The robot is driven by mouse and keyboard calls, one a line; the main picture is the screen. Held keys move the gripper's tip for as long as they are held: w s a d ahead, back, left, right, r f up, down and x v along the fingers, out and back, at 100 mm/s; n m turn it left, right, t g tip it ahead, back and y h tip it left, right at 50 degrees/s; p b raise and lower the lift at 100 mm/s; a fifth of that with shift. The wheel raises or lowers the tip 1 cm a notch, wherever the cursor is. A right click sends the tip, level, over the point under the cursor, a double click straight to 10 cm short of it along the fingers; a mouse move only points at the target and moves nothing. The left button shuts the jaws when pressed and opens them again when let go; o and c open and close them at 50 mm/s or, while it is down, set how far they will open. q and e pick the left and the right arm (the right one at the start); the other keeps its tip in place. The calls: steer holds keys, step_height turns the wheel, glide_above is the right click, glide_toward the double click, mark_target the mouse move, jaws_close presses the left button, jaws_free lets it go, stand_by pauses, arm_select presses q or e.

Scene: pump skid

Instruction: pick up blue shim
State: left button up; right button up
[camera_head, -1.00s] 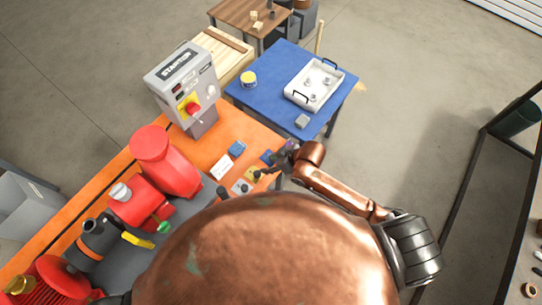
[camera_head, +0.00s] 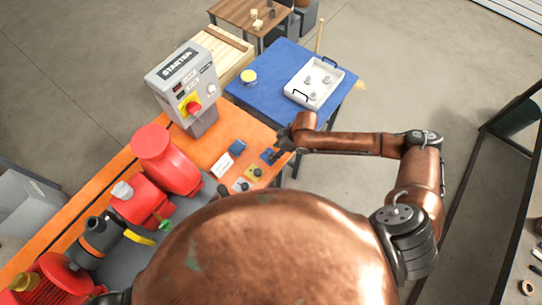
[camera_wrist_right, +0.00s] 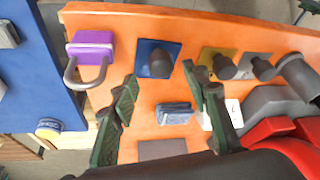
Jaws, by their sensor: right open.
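The blue shim (camera_wrist_right: 172,48) is a flat blue square plate with a dark upright knob on it. It lies on the orange bench top. In the head view the blue shim (camera_head: 266,156) shows beside my right gripper (camera_head: 280,146), which partly covers it. In the right wrist view my right gripper (camera_wrist_right: 161,78) is open and empty. Its two green-padded fingers point toward the shim, with the knob just beyond and between the tips. I see no contact. My left gripper is not in view.
A yellow shim (camera_wrist_right: 208,56) and a grey shim (camera_wrist_right: 252,64), both knobbed, lie right of the blue one. A purple padlock (camera_wrist_right: 92,46) lies left. A blue block (camera_wrist_right: 173,113) sits between the fingers' lines. Red pump parts (camera_head: 165,160) and the starter box (camera_head: 182,85) stand nearby.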

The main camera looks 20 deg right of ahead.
steer(key=x, duration=0.4)
steer(key=shift+s, duration=0.3)
steer(key=shift+d, duration=0.1)
steer(key=shift+c, duration=0.4)
jaws_close()
